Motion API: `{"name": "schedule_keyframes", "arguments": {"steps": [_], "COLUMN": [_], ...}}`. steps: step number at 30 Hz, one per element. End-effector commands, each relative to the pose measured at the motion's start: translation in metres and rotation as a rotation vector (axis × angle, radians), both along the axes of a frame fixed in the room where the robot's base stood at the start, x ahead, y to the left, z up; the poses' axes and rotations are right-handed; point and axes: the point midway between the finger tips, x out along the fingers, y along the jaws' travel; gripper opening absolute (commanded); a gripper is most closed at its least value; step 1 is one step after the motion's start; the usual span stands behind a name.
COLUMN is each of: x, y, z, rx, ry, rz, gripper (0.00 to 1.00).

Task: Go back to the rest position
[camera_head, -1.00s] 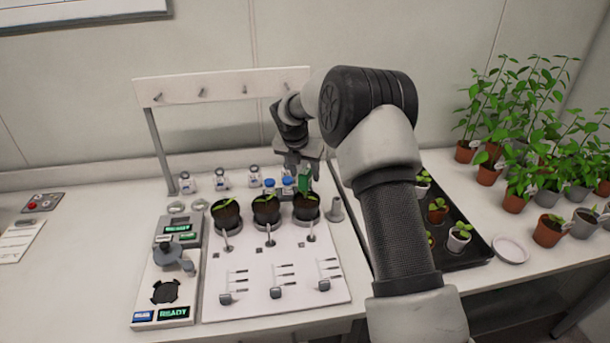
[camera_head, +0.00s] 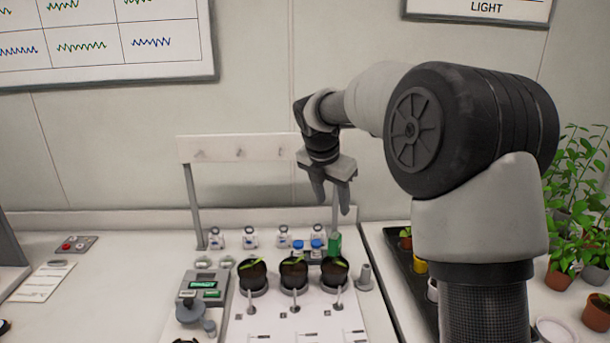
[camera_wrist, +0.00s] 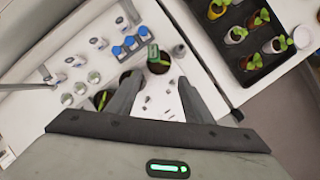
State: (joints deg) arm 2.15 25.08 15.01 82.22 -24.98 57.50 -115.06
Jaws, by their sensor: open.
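My gripper (camera_head: 334,195) is open and empty in the head view. It hangs in the air above the back right of the bench station, in front of the white rack. In the wrist view its two fingers (camera_wrist: 158,92) are spread apart with nothing between them but the panel below. Three dark pots with seedlings (camera_head: 293,272) stand in a row on the white panel (camera_head: 300,320) below it. A green item (camera_head: 334,244) stands behind the right pot, next to blue-capped vials (camera_head: 316,247).
A white rack with pegs (camera_head: 240,148) stands behind the station. A black tray of seedlings (camera_wrist: 245,60) lies to the right, with taller potted plants (camera_head: 575,200) beyond. A device with green displays (camera_head: 202,284) sits left of the pots.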

Motion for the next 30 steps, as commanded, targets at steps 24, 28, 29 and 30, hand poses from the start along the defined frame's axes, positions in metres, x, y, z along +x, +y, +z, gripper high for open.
{"name": "schedule_keyframes", "arguments": {"steps": [24, 28, 29, 30], "x": [-0.351, -0.358, -0.358, -0.358], "y": [-0.031, -0.030, -0.030, -0.030], "z": [0.036, 0.031, 0.030, 0.030], "rx": [1.038, 1.070, 1.072, 1.072], "ry": [-0.304, -0.295, -0.294, -0.294], "rz": [-2.096, -2.162, -2.166, -2.168], "gripper": [0.47, 0.47, 0.47, 0.47]}}
